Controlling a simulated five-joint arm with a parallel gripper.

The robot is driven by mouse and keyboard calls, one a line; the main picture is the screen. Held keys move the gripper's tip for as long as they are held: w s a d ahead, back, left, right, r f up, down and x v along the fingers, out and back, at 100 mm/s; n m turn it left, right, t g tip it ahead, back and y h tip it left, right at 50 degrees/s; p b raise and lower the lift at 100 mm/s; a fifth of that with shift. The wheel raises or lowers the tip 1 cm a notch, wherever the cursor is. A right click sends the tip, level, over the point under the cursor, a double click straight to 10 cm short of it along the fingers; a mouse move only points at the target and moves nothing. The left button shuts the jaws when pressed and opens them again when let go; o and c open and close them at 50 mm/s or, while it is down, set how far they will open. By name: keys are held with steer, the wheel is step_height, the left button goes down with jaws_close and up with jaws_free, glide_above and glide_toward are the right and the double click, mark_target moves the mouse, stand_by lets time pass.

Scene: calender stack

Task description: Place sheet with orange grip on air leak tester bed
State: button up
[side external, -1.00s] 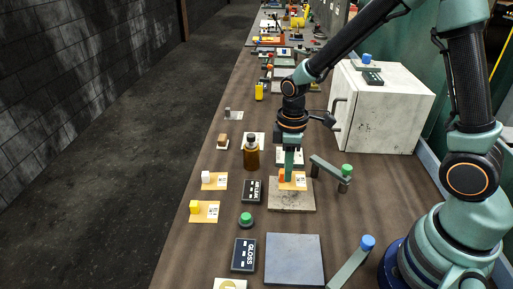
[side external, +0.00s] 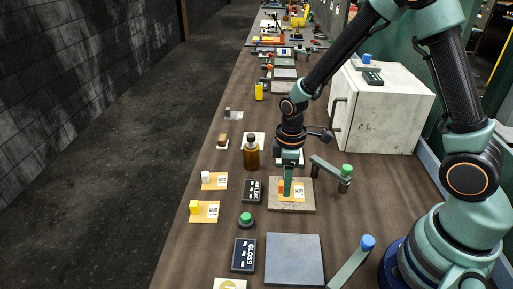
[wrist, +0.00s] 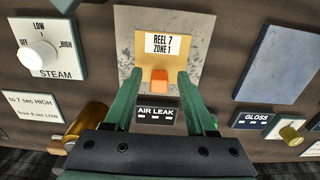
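The tan sheet with the orange grip (side external: 281,188) lies on the air leak tester bed (side external: 305,208), a pale mottled plate. In the wrist view the sheet's white label reads REEL 7 ZONE 1, and the orange grip (wrist: 159,80) stands at the sheet's near edge. My gripper (side external: 288,189) is low over the bed at the grip. In the wrist view its green fingers stand apart on either side of the grip, with clear gaps. The AIR LEAK panel (wrist: 157,115) shows between the fingers.
A brown bottle (side external: 251,153) stands left of my gripper. A clamp arm with a green knob (side external: 346,170) is right of the bed. Two sheets with a white grip (side external: 206,175) and a yellow grip (side external: 194,208) lie left. A dark blue-grey plate (side external: 294,260) lies in front.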

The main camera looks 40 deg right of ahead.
step_height(320, 180, up, 12)
steer(key=r, duration=0.1)
step_height(320, 180, up, 5)
steer(key=m+t, duration=0.2)
steer(key=m, duration=0.2)
glide_above(297, 195)
steer(key=s+d+r+m+t, duration=0.1)
steer(key=s+r+m+t, duration=0.2)
steer(key=s+r+m, duration=0.1)
steer(key=shift+s+d+r+m+t, duration=0.15)
steer(key=shift+s+r+m+t, duration=0.15)
steer(key=shift+s+m, duration=0.2)
